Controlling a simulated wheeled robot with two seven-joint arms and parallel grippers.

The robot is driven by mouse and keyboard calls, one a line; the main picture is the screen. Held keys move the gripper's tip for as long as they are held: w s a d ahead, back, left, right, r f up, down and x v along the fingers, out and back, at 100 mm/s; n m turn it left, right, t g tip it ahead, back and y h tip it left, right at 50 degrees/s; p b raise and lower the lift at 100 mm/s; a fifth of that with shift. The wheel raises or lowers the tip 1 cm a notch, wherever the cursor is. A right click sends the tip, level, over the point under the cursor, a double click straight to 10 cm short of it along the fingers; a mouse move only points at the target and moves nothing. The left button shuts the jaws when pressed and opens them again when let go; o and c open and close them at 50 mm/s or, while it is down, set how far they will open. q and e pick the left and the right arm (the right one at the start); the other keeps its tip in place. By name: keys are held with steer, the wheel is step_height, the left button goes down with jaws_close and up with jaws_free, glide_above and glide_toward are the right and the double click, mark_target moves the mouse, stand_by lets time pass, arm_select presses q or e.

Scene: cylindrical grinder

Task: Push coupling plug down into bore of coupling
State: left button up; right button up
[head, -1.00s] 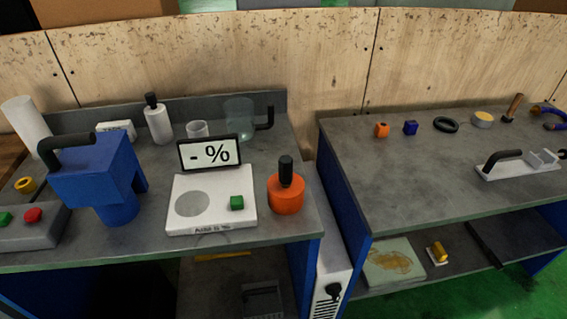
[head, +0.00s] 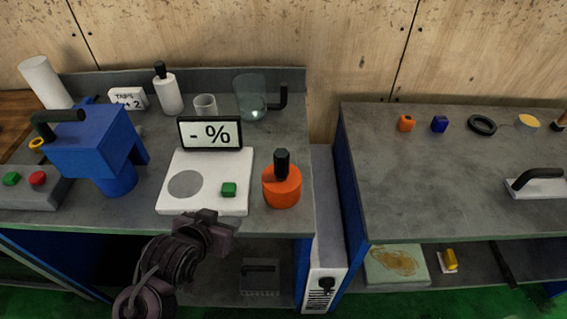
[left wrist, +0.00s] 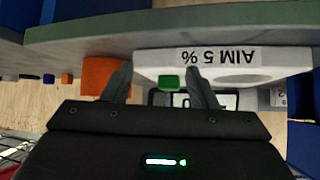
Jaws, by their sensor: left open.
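An orange cylinder (head: 282,188) stands on the left bench, right of the white tester. A black upright piece (head: 282,163) sits in its top. These look like the coupling and its plug, but I cannot be sure; the bore is hidden. In the left wrist view the orange body (left wrist: 104,76) shows left of the fingers, and the black piece cannot be made out. My left gripper (head: 206,219) is at the bench's front edge, left of the orange cylinder and apart from it. In the left wrist view its fingers (left wrist: 160,84) are spread and empty. My right gripper is not in view.
A blue machine (head: 100,149) stands left. A glass jar (head: 249,98) and white bottle (head: 168,94) are behind. The right bench (head: 420,190) has much free room.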

mark_target(277, 161)
arm_select(q)
steer(key=w+d+r+t+h, duration=0.1)
steer(key=w+d+r, duration=0.1)
steer(key=w+d+r+m+t+h, duration=0.1)
steer(key=d+r+t, duration=0.1)
steer(key=shift+w+d+r+h, duration=0.1)
steer(key=shift+w+r+h, duration=0.15)
steer(key=shift+w+h, duration=0.15)
steer(key=w+d+r+t+h, duration=0.1)
steer(key=w+d, duration=0.1)
steer(key=w+d+r+m+t+h+p, duration=0.1)
steer(key=w+d, duration=0.1)
steer(key=d, duration=0.1)
steer(key=w+d+r+t+h+p, duration=0.1)
steer(key=w+d+r, duration=0.1)
steer(key=d, duration=0.1)
steer(key=shift+w+d+m+h, duration=0.15)
steer(key=shift+w+m+h, duration=0.15)
steer(key=shift+m+h, duration=0.1)
steer(key=shift+w+d, duration=0.2)
steer(key=shift+w, duration=0.1)
steer(key=shift+w+f, duration=0.1)
steer(key=shift+f, duration=0.05)
steer(key=c, duration=0.9)
steer(key=shift+c, duration=1.2)
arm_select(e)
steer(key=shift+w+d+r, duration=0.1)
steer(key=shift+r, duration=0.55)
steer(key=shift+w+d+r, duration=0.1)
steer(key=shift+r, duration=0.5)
